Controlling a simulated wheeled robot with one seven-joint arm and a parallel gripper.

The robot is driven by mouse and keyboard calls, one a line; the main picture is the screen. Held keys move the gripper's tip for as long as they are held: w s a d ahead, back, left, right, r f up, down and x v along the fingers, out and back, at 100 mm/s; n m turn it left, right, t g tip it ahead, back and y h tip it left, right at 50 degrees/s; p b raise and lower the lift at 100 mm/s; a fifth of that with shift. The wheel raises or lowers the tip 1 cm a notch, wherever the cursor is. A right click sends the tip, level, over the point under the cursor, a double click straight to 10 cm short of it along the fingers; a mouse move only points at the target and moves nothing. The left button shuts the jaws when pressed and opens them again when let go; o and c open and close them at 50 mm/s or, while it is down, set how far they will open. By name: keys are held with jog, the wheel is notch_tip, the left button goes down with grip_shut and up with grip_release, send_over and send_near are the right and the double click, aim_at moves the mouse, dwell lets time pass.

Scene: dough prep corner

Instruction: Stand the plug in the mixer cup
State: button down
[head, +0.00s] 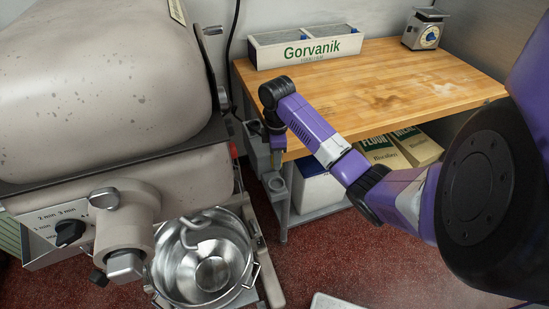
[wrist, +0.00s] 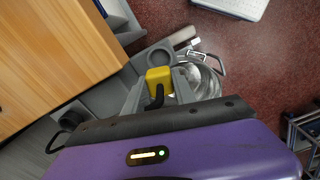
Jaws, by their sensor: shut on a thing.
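A yellow plug (wrist: 158,76) with a black curved part is held between the fingers of my gripper (wrist: 159,88) in the wrist view. In the head view my gripper (head: 275,145) points down beside the table's left corner, with a thin strip of the yellow plug (head: 276,160) showing below it. The mixer cup (head: 276,184) is a grey round holder just below the plug. In the wrist view the cup's ring (wrist: 161,50) shows just beyond the plug, apart from it as far as I can see. The plug's lower end is hidden.
The wooden table (head: 390,85) edge is close beside my gripper. The large mixer (head: 100,80) stands at left, with a steel bowl (head: 185,275) below its hook. A Gorvanik box (head: 290,55) and a scale (head: 424,30) stand on the table. Flour bags (head: 380,152) sit underneath.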

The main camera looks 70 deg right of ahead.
jog(key=shift+f+b, duration=1.6)
jog(key=shift+f, duration=2.3)
jog(key=shift+p, duration=0.6)
jog(key=shift+f+b, duration=0.65)
jog(key=shift+f, duration=0.45)
jog(key=c, duration=0.9)
grip_release()
jog(key=shift+c, duration=0.2)
